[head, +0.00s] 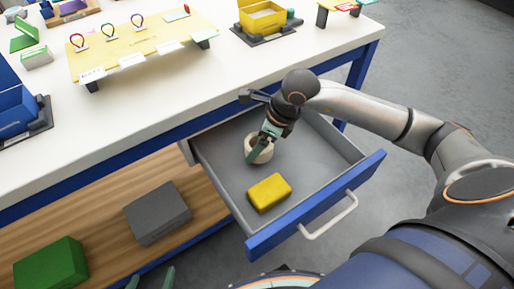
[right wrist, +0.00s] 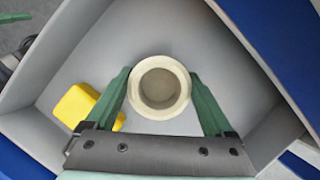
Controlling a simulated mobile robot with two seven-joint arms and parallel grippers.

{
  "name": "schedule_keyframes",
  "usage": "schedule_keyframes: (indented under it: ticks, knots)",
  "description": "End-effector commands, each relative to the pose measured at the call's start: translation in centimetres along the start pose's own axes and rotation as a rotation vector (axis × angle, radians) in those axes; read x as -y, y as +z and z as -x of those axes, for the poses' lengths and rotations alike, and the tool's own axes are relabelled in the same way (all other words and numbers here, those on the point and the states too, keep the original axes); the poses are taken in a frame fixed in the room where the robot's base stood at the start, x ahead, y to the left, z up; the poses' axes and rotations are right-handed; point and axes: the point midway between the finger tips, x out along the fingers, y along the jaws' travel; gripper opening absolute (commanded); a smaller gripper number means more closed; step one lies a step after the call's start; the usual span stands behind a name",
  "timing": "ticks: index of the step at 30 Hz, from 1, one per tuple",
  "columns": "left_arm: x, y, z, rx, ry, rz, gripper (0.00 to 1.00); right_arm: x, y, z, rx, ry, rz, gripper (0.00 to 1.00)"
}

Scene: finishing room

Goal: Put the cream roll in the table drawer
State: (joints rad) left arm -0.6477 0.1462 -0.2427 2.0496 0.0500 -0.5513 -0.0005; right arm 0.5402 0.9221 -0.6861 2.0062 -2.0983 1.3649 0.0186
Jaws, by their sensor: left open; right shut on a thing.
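The cream roll (head: 265,156) is a short hollow ring inside the open grey table drawer (head: 318,152). My right gripper (head: 262,146) is shut on it, reaching down into the drawer. In the right wrist view the roll (right wrist: 160,113) stands with its opening facing the camera, a green finger on each side. I cannot tell whether it touches the drawer floor. The drawer has a blue front with a pale handle (head: 331,218) and is pulled well out. My left gripper (head: 151,280) shows only its fingertips at the bottom edge; they are apart and empty.
A yellow block (head: 269,192) lies in the drawer near the front; it also shows in the right wrist view (right wrist: 80,105). The white tabletop (head: 180,105) holds a yellow board (head: 150,45) and several boxes. A grey box (head: 157,213) and green box (head: 50,264) sit on the lower shelf.

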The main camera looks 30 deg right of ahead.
Motion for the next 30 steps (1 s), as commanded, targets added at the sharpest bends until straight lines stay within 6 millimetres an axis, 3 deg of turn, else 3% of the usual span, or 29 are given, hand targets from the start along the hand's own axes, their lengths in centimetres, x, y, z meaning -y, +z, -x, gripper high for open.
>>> schedule_keyframes:
  ticks: [4,14,15,18,26,30]
  knots:
    - [0.1,0.2,-0.1,0.001,-0.001,0.0,1.0,-0.2,-0.9,-2.0,-0.002,0.003,-0.001,0.31]
    - [0.1,0.3,-0.2,-0.001,-0.002,0.0,1.0,-0.2,-0.9,-2.4,0.0,0.002,0.001,0.31]
    - [0.1,0.3,-0.2,-0.001,-0.002,0.0,1.0,-0.2,-0.9,-2.3,0.0,0.002,0.001,0.89]
    - [0.1,0.3,-0.1,-0.001,-0.002,0.0,1.0,-0.2,-0.9,-2.3,-0.001,0.003,0.001,1.0]
    - [0.1,0.2,0.0,0.0,-0.003,0.0,1.0,-0.2,-0.9,-2.1,-0.001,0.003,0.001,1.0]
    - [0.1,-0.1,0.2,-0.001,-0.002,0.0,1.0,-0.1,-0.8,-0.9,0.0,0.001,0.002,1.0]
